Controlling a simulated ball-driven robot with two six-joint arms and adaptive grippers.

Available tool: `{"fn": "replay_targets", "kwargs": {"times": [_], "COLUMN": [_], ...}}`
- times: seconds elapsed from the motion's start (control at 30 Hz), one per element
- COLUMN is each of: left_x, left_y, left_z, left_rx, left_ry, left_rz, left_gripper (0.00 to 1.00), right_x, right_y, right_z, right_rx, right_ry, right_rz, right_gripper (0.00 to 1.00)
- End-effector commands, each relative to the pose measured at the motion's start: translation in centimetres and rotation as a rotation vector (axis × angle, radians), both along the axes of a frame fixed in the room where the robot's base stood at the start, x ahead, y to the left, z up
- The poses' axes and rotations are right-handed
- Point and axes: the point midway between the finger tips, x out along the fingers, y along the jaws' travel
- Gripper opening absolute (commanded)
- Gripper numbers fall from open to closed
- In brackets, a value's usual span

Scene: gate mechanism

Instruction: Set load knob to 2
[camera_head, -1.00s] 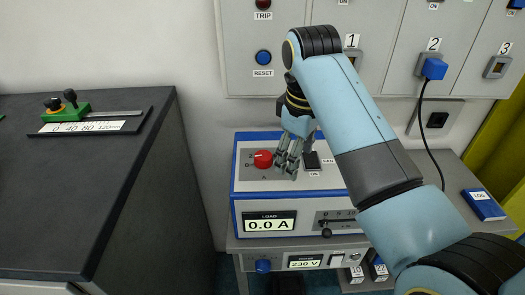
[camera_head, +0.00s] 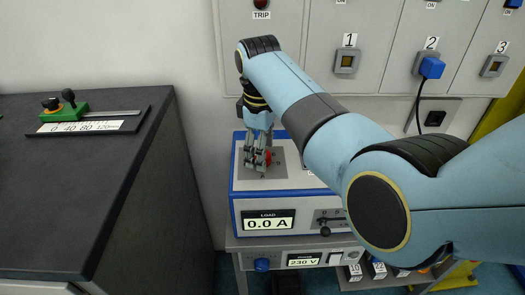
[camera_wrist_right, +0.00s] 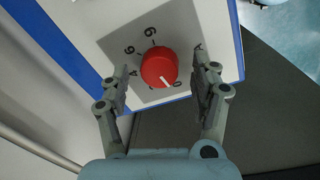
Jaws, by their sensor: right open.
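The red load knob (camera_wrist_right: 159,67) sits on a grey dial plate with numbers around it. Its white pointer line faces down and slightly right in the wrist view, close to a mark that looks like 0. In the head view the knob (camera_head: 268,158) is partly hidden by my right gripper (camera_head: 256,162). In the wrist view my right gripper (camera_wrist_right: 165,79) is open, with one finger on each side of the knob. Gaps show between the fingers and the knob. The load display (camera_head: 269,222) reads 0.0 A. My left gripper is not in view.
The blue-and-white load box (camera_head: 236,180) stands on a grey bench. A slider (camera_head: 326,224) is on its front face. Grey wall panels (camera_head: 390,45) with numbered switches rise behind. A dark cabinet (camera_head: 140,200) is at the left. My right arm covers the bench's right part.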

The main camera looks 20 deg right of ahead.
Motion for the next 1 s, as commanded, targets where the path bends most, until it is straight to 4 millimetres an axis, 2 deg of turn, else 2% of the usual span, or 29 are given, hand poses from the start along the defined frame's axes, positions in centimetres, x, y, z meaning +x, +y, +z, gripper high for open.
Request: {"fn": "replay_targets", "kwargs": {"times": [0.13, 0.37, 0.47, 0.8, 1.0], "left_x": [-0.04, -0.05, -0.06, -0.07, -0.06], "left_y": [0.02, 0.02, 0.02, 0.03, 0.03], "left_z": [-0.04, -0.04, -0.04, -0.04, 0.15], "left_rx": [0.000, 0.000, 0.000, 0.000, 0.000], "left_ry": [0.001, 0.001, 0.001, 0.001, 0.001], "left_rz": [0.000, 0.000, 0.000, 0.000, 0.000], "left_gripper": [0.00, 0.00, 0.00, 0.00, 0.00], "right_x": [0.02, 0.04, 0.04, 0.03, 0.03], "right_y": [-0.06, -0.06, -0.06, -0.05, -0.05], "right_z": [-0.84, -0.91, -0.90, -0.89, -0.83], "right_rx": [0.000, 0.001, 0.001, 0.001, 0.001], "right_ry": [0.000, -0.001, -0.001, -0.001, -0.001], "right_rz": [0.000, -0.001, -0.001, -0.001, -0.013], "right_gripper": [0.64, 0.64, 0.53, 0.09, 0.08]}}
